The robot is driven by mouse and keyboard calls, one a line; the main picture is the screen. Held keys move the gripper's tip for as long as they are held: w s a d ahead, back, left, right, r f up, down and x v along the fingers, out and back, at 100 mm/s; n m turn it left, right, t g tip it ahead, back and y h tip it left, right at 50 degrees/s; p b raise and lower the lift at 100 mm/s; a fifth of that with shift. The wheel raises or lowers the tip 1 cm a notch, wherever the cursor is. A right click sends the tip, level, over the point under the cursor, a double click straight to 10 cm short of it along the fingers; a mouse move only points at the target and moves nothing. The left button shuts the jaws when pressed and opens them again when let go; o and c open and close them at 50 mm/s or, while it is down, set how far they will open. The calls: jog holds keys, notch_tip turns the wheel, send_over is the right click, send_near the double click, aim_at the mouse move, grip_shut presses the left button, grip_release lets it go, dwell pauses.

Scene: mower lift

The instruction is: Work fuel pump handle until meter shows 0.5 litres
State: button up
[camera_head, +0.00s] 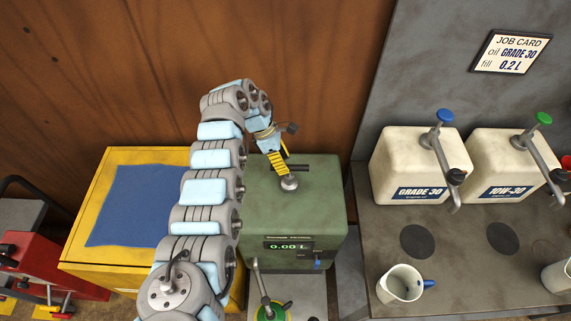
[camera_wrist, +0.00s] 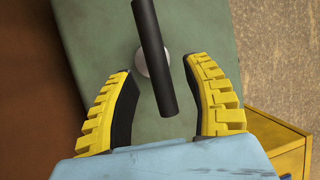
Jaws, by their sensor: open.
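The green fuel pump (camera_head: 323,195) stands in the middle of the head view. Its meter (camera_head: 289,246) reads 0.00 L. A dark bar handle (camera_head: 299,168) sits on a round pale hub on top. In the wrist view the handle (camera_wrist: 154,60) is a dark rod running down between the fingers, with the pale hub partly behind it. My gripper (camera_wrist: 160,92) is open, with one yellow-ribbed finger on each side of the rod and a gap visible on both sides. In the head view my gripper (camera_head: 282,165) is just above the pump top, at the handle.
A yellow cabinet with a blue cloth (camera_head: 142,205) stands left of the pump. A nozzle (camera_head: 268,308) with a green and yellow body is in front. On the right bench are two oil dispensers (camera_head: 412,165) (camera_head: 505,165) and a white jug (camera_head: 400,284). A job card (camera_head: 511,52) hangs above.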

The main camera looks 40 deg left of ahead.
jog(key=shift+x, duration=0.85)
jog(key=shift+a, duration=0.1)
grip_shut()
